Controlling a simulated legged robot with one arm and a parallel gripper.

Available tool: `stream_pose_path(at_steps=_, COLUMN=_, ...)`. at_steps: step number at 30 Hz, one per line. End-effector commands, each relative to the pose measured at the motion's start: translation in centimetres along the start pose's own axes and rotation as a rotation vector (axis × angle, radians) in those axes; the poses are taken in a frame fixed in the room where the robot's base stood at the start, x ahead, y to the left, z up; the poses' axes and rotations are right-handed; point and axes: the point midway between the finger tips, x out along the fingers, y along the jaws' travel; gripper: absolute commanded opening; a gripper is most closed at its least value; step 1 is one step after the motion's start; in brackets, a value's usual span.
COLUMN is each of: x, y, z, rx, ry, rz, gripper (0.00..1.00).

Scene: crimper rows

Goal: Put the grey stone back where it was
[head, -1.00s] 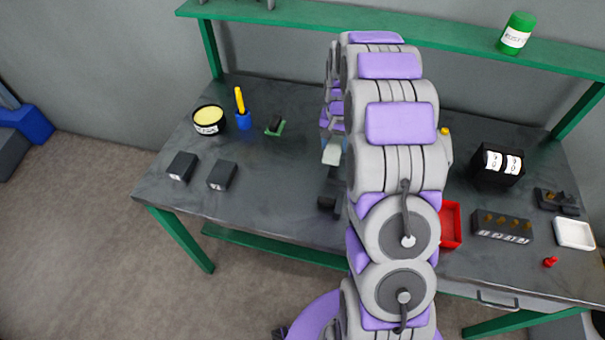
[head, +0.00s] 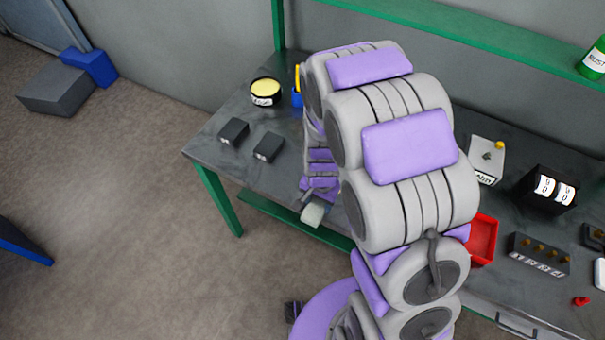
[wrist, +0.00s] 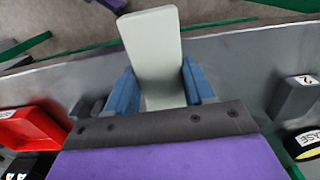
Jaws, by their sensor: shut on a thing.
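The grey stone (wrist: 150,45) is a pale, grey-green flat bar. In the wrist view it stands out ahead from between the blue fingers of my gripper (wrist: 160,88), which are shut on it. In the head view the stone (head: 312,214) shows at the end of my arm, over the table's front edge area, with a green rail behind it. My arm hides most of my gripper there. The place where the stone was before cannot be told from these frames.
On the dark table (head: 225,160) stand two black blocks (head: 234,131) (head: 268,147) and a yellow-topped tin (head: 265,92). A red tray (head: 482,238), a grey box (head: 487,158) and a black counter box (head: 547,190) are to the right. A green shelf (head: 450,30) runs behind.

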Motion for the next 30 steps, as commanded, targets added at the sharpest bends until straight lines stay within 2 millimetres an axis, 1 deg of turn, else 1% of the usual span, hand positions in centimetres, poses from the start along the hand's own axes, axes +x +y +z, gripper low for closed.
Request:
stream_pose_path(at_steps=1, x=0.0, y=0.1, z=0.6, rx=0.001, ry=0.001, rz=-0.001, gripper=0.15)
stream_pose_path(at_steps=4, x=0.1, y=0.2, z=1.3, rx=0.003, ry=0.003, rz=-0.002, gripper=0.15)
stream_pose_path(at_steps=8, x=0.3, y=-0.4, z=0.7, rx=0.004, ry=0.006, rz=-0.003, gripper=0.15)
stream_pose_path(at_steps=24, x=1.4, y=-7.3, z=-7.0, rx=0.004, ry=0.006, rz=-0.003, gripper=0.15)
stream_pose_path(at_steps=30, x=1.5, y=-9.5, z=-9.4, rx=0.004, ry=0.007, rz=-0.005, gripper=0.15)
